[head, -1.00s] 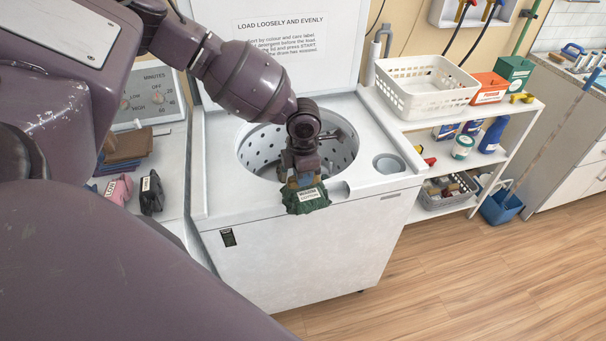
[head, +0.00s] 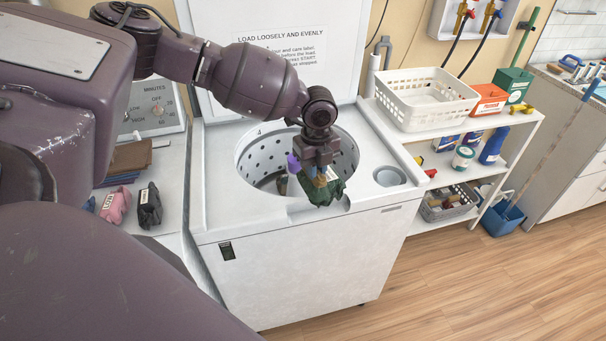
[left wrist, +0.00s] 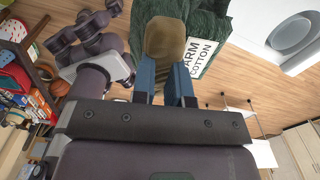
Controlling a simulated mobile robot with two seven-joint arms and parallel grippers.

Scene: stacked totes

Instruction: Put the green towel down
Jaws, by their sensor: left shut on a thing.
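The green towel (head: 327,191) is bunched in my left gripper (head: 320,177), which is shut on it. In the left wrist view the towel (left wrist: 224,30) hangs at the fingers (left wrist: 165,78), with a white label reading "ARM COTTON", its start cut off. In the head view the towel shows in front of the near right rim of the round perforated drum (head: 262,160) in the white washer (head: 310,265). I cannot tell whether it touches the rim. A small purple patch (head: 293,163) shows left of the gripper, partly hidden. I do not see my right gripper.
A pink cloth (head: 115,205) and a black cloth (head: 149,206) lie on the left counter by a folded brown stack (head: 130,157). Right of the drum is a round recess (head: 389,176). The washer's lid (head: 275,60) stands open. A shelf with a white basket (head: 425,100) stands right.

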